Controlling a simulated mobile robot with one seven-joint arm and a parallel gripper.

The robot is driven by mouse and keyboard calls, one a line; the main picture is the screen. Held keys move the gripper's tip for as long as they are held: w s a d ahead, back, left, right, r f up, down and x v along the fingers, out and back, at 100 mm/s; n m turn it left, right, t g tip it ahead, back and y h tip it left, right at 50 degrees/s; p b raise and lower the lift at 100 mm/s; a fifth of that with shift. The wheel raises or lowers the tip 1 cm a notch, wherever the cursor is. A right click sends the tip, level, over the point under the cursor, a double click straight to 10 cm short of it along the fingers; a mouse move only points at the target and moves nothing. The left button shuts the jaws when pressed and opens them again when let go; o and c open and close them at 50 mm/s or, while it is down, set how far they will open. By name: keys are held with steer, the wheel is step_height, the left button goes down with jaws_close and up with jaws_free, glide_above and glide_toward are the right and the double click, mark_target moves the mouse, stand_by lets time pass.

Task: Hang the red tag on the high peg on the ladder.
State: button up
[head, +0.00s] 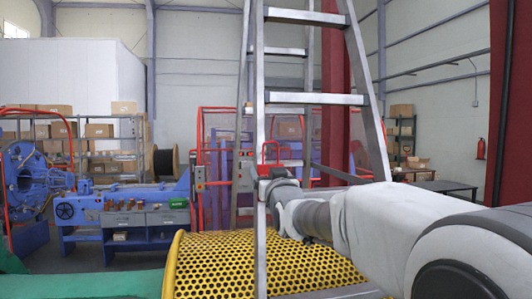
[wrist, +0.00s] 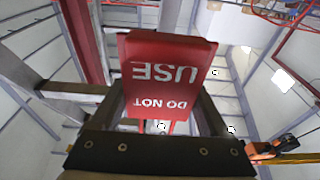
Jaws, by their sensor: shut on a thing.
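The red tag (wrist: 165,75) fills the upper middle of the wrist view. Its white words "DO NOT USE" appear upside down. My gripper (wrist: 163,112) is shut on it, with dark fingers at both sides. In the head view my gripper (head: 258,178) is beside the ladder's near left rail, and a small red patch there seems to be the tag (head: 268,170). The metal ladder (head: 316,99) stands upright in front of me. A small fitting (head: 247,107) on its left side may be a peg, but I cannot tell.
A yellow perforated guard (head: 215,262) lies low behind the ladder. A blue machine bench (head: 130,215) stands at left. Red-framed fencing (head: 215,135) and a dark red column (head: 336,90) are behind the ladder. The ladder's rungs and rails are close to my arm.

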steer(key=shift+w+a+f, duration=0.1)
steer(key=shift+w+a, duration=0.05)
steer(key=shift+w, duration=0.6)
steer(key=shift+w+a+f, duration=0.1)
steer(key=shift+w+a, duration=0.1)
steer(key=shift+w, duration=0.55)
steer(key=shift+w+a+f, duration=0.1)
steer(key=shift+w+a, duration=0.05)
steer(key=shift+w, duration=0.6)
steer(key=shift+r, duration=0.1)
steer(key=shift+f+b, duration=0.2)
steer(key=shift+b, duration=0.25)
steer(key=shift+w+f+b, duration=0.1)
steer(key=shift+f+b, duration=0.6)
steer(key=shift+b, duration=0.1)
steer(key=shift+b, duration=0.3)
stand_by(0.4)
steer(key=o, duration=1.2)
